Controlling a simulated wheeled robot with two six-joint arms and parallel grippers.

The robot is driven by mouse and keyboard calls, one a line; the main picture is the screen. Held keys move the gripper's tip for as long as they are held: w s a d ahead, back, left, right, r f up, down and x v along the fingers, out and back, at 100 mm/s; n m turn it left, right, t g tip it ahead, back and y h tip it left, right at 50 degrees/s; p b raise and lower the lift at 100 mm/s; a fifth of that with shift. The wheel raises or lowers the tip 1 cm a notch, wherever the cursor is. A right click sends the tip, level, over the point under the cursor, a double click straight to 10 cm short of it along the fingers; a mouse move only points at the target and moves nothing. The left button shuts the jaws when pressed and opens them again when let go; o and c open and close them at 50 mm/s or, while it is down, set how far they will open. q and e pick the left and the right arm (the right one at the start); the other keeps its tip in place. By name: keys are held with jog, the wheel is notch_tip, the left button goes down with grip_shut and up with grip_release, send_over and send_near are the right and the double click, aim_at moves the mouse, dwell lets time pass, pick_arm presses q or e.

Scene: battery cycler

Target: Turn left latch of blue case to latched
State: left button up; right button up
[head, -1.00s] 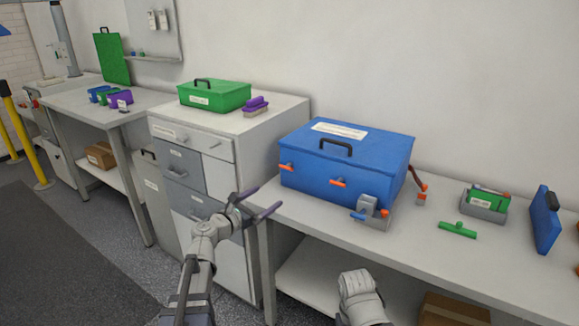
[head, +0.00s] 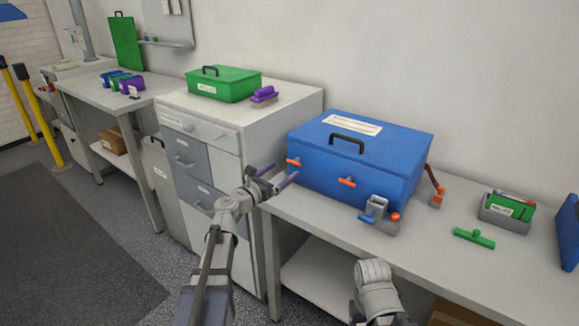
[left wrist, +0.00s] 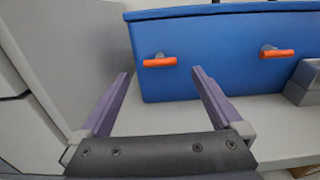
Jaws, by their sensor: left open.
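The blue case (head: 358,160) stands shut on the right-hand bench, with a black handle on its lid. Its left latch (head: 293,163) is an orange bar lying about horizontal on the front face; it also shows in the left wrist view (left wrist: 159,62). The right latch (head: 347,182) is a similar orange bar, also about horizontal (left wrist: 276,54). My left gripper (head: 282,175) is open and empty, just in front of the case's left end. In the left wrist view its fingers (left wrist: 162,82) point toward the left latch, apart from it.
A grey block with blue and orange parts (head: 379,213) stands before the case's right front. A green T-shaped piece (head: 474,238) and a grey tray (head: 506,222) lie farther right. A drawer cabinet (head: 240,130) stands left of the bench, close to my left arm.

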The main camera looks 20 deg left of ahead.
aim_at(295, 161)
pick_arm(q)
jog(key=x, duration=0.4)
jog(key=shift+w+d, duration=0.1)
jog(key=shift+w, duration=0.25)
jog(key=c, duration=1.2)
